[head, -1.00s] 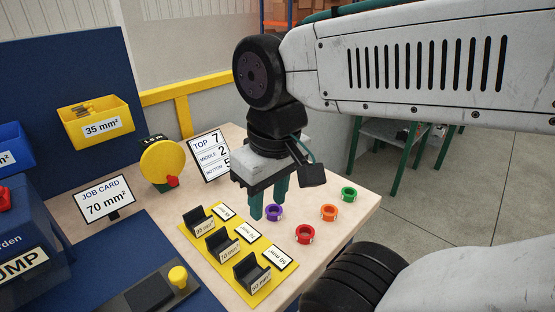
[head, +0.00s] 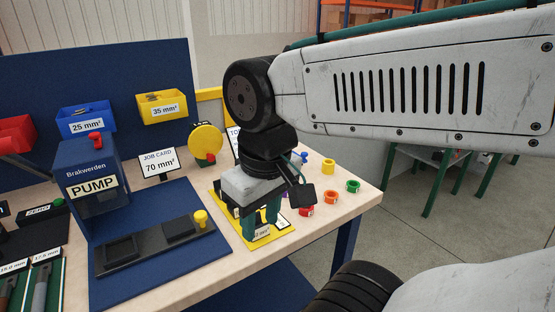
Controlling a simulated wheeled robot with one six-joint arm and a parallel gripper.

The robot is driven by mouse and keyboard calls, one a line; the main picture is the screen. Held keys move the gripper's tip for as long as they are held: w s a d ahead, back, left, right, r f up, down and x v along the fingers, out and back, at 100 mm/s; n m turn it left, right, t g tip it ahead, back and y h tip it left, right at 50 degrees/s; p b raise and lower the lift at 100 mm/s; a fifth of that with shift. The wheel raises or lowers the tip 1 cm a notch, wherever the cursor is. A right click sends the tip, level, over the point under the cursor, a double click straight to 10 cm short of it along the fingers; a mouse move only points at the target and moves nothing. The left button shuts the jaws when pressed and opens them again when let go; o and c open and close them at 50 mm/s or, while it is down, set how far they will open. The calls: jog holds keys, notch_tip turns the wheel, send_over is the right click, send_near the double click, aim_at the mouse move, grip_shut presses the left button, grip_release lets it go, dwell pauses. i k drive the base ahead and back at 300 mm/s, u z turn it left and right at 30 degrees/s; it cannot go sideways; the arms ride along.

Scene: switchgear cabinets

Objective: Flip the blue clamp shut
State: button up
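A small blue piece (head: 303,157), which looks like the blue clamp, is on the far part of the wooden table, right of my gripper's wrist. It is too small to tell whether it is open or shut. My gripper (head: 261,228) points down with its two dark green fingers apart. It is over the yellow plate (head: 285,220) with the black holders, nearer to me than the blue piece and apart from it. I see nothing held between the fingers. The gripper hides most of the holders.
The blue PUMP box (head: 88,170) and a black tray (head: 150,245) are to the left.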

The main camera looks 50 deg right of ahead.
aim_at(304, 155)
jog(key=u, duration=0.05)
jog(key=k, duration=0.55)
jog(key=z, duration=1)
jog(key=i, duration=0.5)
